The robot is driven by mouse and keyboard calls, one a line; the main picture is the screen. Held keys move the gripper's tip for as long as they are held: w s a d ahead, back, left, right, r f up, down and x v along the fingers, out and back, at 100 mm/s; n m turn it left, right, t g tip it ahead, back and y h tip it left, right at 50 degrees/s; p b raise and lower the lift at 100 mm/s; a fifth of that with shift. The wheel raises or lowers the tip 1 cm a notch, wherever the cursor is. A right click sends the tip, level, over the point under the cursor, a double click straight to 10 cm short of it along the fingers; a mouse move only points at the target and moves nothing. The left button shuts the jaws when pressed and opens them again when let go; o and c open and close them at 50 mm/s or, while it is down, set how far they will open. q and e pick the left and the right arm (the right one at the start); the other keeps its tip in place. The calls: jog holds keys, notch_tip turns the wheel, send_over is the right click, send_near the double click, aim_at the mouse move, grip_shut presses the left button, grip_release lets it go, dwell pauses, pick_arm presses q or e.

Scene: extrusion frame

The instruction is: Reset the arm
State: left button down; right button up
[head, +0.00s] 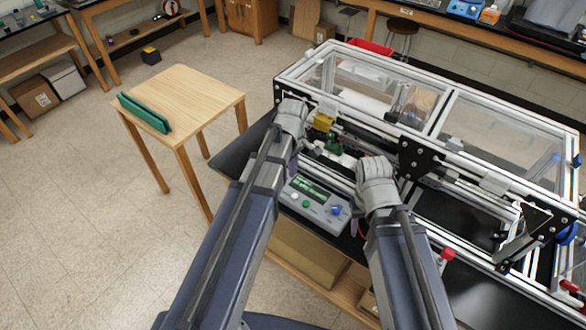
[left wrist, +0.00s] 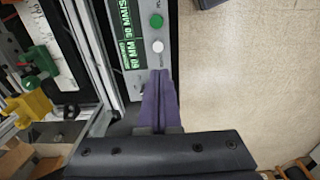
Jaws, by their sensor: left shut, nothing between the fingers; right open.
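The grey control box (head: 316,212) has a green display, a white button, a green button and a blue knob. In the left wrist view, its green display (left wrist: 123,40), white button (left wrist: 157,46) and green button (left wrist: 156,20) show. My left gripper (left wrist: 160,74) is shut and empty, its purple fingertips at the box's edge just short of the white button. Whether they touch the box is not clear. In the head view, my left gripper (head: 292,167) is mostly hidden behind my left arm.
The aluminium extrusion frame (head: 438,118) with clear panels fills the right side. A yellow block (head: 323,121) and a green part (head: 334,144) sit inside it, close to my left gripper. A small wooden table (head: 195,95) holds a green tray (head: 143,112).

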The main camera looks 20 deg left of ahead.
pick_arm(q)
jog(key=shift+r+p, duration=0.4)
jog(key=shift+r, duration=0.45)
pick_arm(e)
jog(key=shift+r, duration=0.85)
jog(key=shift+a, duration=0.1)
pick_arm(q)
jog(key=s+d+f+m+y+b, duration=0.1)
jog(key=s+d+f+m+b, duration=1)
jog(key=s+m, duration=0.3)
jog(key=m, duration=0.3)
jog(key=shift+s+d+f+m+b, duration=0.2)
jog(key=shift+f+m+b, duration=0.1)
jog(key=shift+m+b, duration=0.1)
pick_arm(e)
notch_tip(320, 180, down, 12)
jog(key=shift+r, duration=0.15)
dwell(0.4)
